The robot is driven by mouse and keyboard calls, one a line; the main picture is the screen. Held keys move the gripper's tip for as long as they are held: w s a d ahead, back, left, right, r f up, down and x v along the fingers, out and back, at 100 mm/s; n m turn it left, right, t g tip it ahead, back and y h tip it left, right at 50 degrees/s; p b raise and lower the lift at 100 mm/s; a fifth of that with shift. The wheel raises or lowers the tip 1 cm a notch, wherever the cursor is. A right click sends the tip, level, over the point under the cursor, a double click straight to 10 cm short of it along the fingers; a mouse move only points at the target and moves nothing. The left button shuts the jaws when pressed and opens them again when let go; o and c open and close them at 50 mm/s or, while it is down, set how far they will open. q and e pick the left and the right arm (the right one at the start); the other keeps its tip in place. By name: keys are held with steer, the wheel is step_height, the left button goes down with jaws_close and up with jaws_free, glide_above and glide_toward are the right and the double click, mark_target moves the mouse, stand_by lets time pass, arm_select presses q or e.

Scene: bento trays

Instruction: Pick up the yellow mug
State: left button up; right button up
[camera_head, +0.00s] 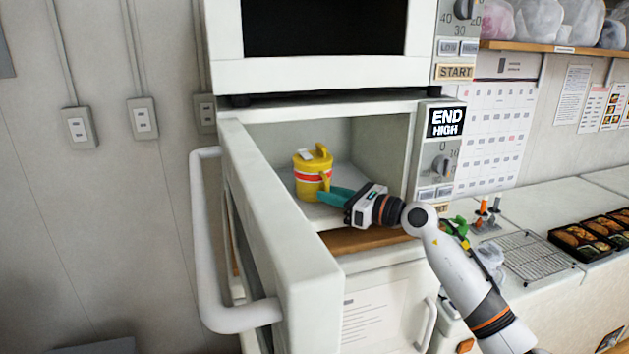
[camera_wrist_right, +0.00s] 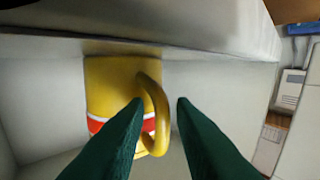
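My left gripper is not in view.
The open microwave door (camera_head: 290,235) with its white handle (camera_head: 205,240) stands left of my arm. The microwave's side walls and ceiling are close around the gripper. A wire rack (camera_head: 530,255) and bento trays (camera_head: 590,240) lie on the counter at right.

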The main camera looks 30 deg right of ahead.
steer(key=shift+r, duration=0.1)
jaws_close()
